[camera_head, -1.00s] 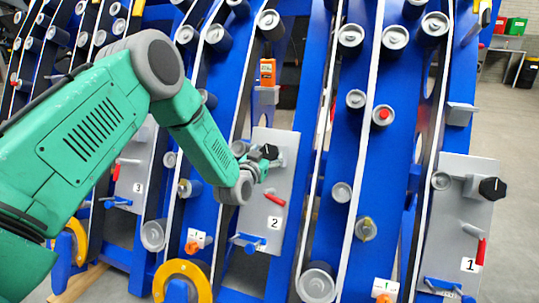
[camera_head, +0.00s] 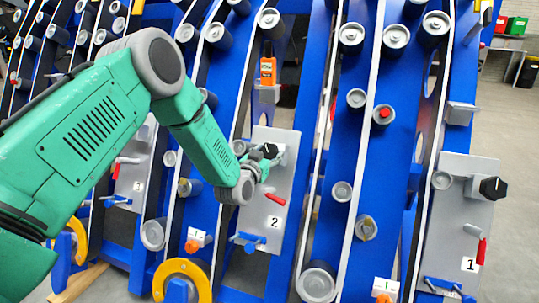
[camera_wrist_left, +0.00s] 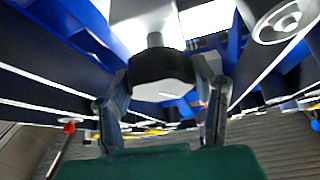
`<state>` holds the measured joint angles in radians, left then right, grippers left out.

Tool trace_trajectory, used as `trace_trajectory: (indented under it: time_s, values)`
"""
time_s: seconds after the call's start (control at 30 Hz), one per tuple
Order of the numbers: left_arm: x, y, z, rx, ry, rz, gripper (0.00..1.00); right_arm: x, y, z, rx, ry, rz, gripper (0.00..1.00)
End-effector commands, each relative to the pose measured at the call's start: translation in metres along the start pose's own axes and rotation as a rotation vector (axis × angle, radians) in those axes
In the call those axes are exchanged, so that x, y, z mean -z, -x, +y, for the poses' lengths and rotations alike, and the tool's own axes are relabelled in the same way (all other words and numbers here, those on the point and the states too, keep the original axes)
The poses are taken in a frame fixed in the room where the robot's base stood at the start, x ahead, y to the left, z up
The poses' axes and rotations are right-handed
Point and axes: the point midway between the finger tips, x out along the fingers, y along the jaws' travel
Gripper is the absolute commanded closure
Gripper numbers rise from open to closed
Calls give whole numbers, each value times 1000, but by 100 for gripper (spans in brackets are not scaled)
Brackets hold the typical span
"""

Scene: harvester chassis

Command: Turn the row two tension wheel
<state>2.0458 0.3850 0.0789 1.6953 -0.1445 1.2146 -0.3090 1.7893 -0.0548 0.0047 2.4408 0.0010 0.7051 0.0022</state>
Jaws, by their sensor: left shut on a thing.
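The row two tension wheel is a black knob (camera_head: 269,151) with a white mark, on the grey panel (camera_head: 285,180) labelled 2. My left gripper (camera_head: 262,166) is at this knob, its arm coming in from the left. In the left wrist view the black knob (camera_wrist_left: 162,72) sits between the two fingers of my left gripper (camera_wrist_left: 163,88), which is shut on it. The gripper hides part of the knob in the head view. My right gripper is not in view.
A red-handled lever (camera_head: 274,199) sits just below the knob. An orange device (camera_head: 267,71) stands above the panel. Blue frames with rollers and white belts flank it. Panel 1 (camera_head: 466,220) with its own black knob is at the right. Open floor lies at far right.

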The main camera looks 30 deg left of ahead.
Motion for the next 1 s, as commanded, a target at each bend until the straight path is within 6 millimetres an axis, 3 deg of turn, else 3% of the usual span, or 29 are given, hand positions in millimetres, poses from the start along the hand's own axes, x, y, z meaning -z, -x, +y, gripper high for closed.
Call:
trace_trajectory:
  time_s: [0.83, 0.87, 0.9, 1.0]
  values:
    - [5, -2, -1, 2, 1, 12, 78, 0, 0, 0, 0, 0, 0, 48]
    - [5, -2, -1, 2, 1, 12, 46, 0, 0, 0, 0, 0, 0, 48]
    - [5, -2, -1, 2, 1, 12, 32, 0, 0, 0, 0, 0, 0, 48]
    - [4, -1, 0, 1, 1, 9, 29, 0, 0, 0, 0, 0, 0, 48]
